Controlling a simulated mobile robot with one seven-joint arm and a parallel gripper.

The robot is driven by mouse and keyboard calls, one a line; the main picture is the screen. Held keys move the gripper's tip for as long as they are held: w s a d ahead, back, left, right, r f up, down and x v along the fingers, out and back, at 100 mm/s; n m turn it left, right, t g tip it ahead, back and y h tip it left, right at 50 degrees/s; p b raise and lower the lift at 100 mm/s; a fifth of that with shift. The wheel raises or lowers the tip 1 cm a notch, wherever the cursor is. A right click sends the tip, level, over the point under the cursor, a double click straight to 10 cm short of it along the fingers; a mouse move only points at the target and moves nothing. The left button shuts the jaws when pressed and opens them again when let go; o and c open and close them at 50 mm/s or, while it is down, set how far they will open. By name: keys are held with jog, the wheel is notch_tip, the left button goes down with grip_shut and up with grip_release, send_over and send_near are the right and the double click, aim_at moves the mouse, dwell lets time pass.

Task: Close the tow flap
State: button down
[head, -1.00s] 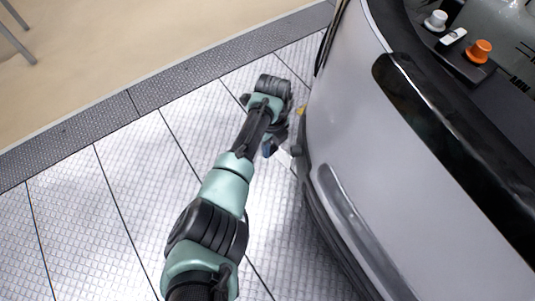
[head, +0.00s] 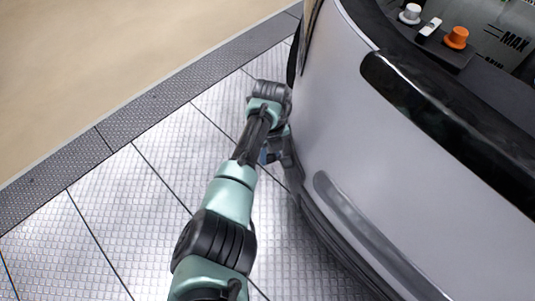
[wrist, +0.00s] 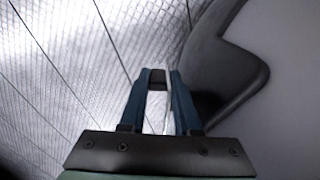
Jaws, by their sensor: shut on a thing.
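My gripper (head: 267,156) is low beside the front corner of the grey car (head: 400,150), partly hidden by my own wrist. In the wrist view its two blue fingers (wrist: 161,78) are close together, shut on a thin pale strip, which looks like the tow flap (wrist: 168,103) seen edge-on. A small dark piece (wrist: 157,78) also shows between the fingertips. The flap's seat in the bumper cannot be made out. The dark bumper trim (wrist: 225,70) lies just right of the fingers.
The car's open front bay holds a white cap (head: 410,13) and an orange cap (head: 456,37) at the upper right. The tiled floor (head: 120,220) left of the arm is clear. The car body closes off the right side.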

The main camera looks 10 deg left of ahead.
aim_at(269, 155)
jog(key=shift+s+d+f, duration=0.1)
jog(key=shift+s+f, duration=0.05)
jog(key=shift+s, duration=0.1)
jog(key=c, duration=0.7)
grip_release()
jog(key=shift+w, duration=0.1)
jog(key=shift+w+r, duration=0.1)
jog(key=shift+r, duration=0.15)
jog(key=shift+r, duration=0.35)
notch_tip(269, 155, up, 12)
jog(key=p, duration=0.5)
